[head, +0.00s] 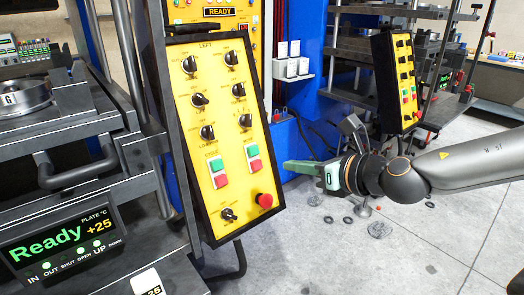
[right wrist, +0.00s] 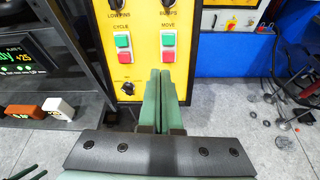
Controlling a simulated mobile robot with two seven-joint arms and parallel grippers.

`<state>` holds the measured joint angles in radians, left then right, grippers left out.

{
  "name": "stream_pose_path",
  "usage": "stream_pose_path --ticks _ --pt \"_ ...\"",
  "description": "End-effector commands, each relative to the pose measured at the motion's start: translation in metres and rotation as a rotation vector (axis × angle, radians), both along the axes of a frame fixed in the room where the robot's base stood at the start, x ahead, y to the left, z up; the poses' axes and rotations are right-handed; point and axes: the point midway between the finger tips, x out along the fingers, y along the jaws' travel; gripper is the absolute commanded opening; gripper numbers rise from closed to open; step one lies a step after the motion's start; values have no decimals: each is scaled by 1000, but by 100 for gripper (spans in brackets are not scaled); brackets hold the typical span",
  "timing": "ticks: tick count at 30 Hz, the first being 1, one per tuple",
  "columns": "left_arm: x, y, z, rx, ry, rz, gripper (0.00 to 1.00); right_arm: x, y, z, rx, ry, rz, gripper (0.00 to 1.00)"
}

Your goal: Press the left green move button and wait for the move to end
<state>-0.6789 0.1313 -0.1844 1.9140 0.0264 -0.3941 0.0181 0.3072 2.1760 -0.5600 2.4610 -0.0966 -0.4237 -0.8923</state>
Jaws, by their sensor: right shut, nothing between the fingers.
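The left control panel (head: 212,135) is a tilted yellow board in a dark frame, labelled LEFT. Its green move button (head: 251,151) sits above a red one at the lower right. In the right wrist view the green button (right wrist: 168,39) shows under the label MOVE. My right gripper (head: 288,166) is shut and empty, to the right of the panel in the head view. In the right wrist view its green fingertips (right wrist: 163,75) are together below the MOVE pair, apparently clear of the green button. My left gripper does not show in the head view.
A green and red CYCLE pair (head: 218,171) is left of the MOVE pair. A red mushroom button (head: 265,200) is below it. The left press display (head: 62,246) reads Ready, +25. A second yellow panel (head: 406,80) stands behind my right arm. Washers lie on the floor.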

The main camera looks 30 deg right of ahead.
Motion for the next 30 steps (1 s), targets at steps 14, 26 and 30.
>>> stream_pose_path --ticks 14,26,30 --pt "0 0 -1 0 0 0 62 -9 -10 18 -126 -27 -4 0" --pt "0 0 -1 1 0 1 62 5 -9 12 -125 -24 -3 0" --pt "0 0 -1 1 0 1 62 18 -8 6 -123 -23 -4 0"
